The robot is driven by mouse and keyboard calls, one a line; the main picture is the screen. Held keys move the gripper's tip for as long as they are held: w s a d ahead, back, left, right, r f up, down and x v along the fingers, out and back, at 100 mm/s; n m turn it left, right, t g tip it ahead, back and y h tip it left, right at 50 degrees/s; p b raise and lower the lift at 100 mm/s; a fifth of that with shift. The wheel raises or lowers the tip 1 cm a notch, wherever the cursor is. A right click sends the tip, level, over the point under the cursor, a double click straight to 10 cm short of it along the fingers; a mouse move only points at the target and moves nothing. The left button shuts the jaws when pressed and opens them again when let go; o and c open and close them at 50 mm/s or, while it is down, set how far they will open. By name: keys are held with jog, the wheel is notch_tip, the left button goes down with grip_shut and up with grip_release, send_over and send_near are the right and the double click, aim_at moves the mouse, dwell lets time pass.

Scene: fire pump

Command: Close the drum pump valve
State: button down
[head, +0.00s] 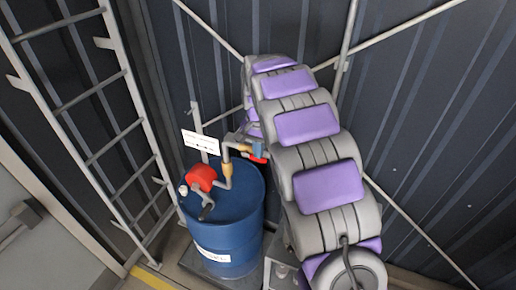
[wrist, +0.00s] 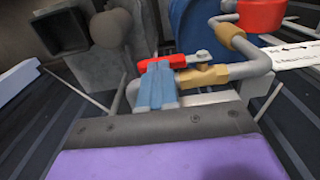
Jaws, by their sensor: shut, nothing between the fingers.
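The blue drum (head: 228,225) stands at centre-left in the head view, with a red pump (head: 202,178) and brass-jointed pipe (head: 226,165) on top. In the wrist view, the valve's red lever (wrist: 174,62) lies across the picture beside its brass body (wrist: 205,76). Its grey pivot end is towards the right. My gripper (wrist: 157,72) has blue fingers, shut together and empty. Their tips are right at the red lever's left part; I cannot tell whether they touch it. In the head view my gripper (head: 258,147) is small beside the pipe and partly hides the valve.
A grey ladder (head: 95,130) stands left of the drum. A white sign (head: 201,142) is behind the pump. Dark corrugated walls (head: 440,110) with diagonal braces close off the back and right. A grey door (head: 40,225) is at the lower left.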

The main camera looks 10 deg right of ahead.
aim_at(263, 159)
jog(key=shift+s+d+f+t+y+b, duration=0.15)
jog(key=shift+f+y+b, duration=0.1)
jog(key=shift+b, duration=0.25)
jog(key=shift+s+f+t+y+b, duration=0.15)
jog(key=shift+f+y+b, duration=0.1)
jog(key=shift+b, duration=0.2)
jog(key=f+t+y+b, duration=0.1)
jog(key=b, duration=0.1)
jog(key=f+t+y+b, duration=0.1)
jog(key=y+b, duration=0.1)
jog(key=b, duration=0.1)
jog(key=shift+s+d+f+t+y, duration=0.2)
jog(key=shift+d+f+t+y, duration=0.1)
jog(key=shift+d, duration=0.1)
jog(key=f+t+y+b, duration=0.1)
jog(key=b, duration=0.1)
jog(key=f+t+y+b, duration=0.1)
jog(key=y+b, duration=0.1)
jog(key=shift+d, duration=0.1)
jog(key=shift+w+b, duration=0.1)
jog(key=shift+b, duration=0.25)
jog(key=shift+f, duration=0.2)
